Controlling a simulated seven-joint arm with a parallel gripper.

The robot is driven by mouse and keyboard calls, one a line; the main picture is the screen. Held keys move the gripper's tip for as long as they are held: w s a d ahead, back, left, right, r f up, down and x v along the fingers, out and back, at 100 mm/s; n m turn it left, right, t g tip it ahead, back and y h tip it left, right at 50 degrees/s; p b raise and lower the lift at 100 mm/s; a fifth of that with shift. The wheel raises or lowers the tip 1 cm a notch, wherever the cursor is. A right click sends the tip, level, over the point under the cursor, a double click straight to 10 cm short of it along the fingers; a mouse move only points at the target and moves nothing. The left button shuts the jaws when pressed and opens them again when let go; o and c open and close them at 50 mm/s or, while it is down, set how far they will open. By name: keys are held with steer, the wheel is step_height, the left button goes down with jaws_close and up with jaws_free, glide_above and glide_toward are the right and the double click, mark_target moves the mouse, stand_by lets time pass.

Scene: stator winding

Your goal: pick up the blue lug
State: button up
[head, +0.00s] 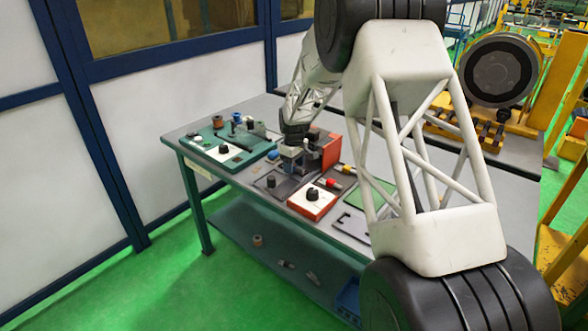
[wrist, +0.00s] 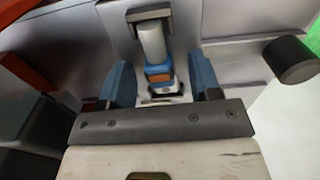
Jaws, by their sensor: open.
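My gripper (wrist: 161,88) is open in the wrist view, with one blue finger on each side. Between the fingers, with gaps on both sides, shows a small piece with blue and orange bands, perhaps the blue lug (wrist: 158,72). A pale grey cylinder stands just beyond it. In the head view my gripper (head: 291,158) is low over the table beside an orange-red block. A small blue thing (head: 272,155) lies just left of it; I cannot tell if it is the same piece. The fingertips are too small there to make out.
The grey table (head: 262,112) carries a green board (head: 228,155) at left, an orange-red block (head: 330,150) and a white-topped red box with a black knob (head: 313,200). A dark cylinder (wrist: 288,60) sticks out at right in the wrist view.

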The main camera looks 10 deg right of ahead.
stand_by(0.3)
steer(key=c, duration=0.9)
steer(key=shift+r, duration=0.15)
steer(key=shift+c, duration=0.2)
step_height(320, 180, up, 10)
stand_by(0.5)
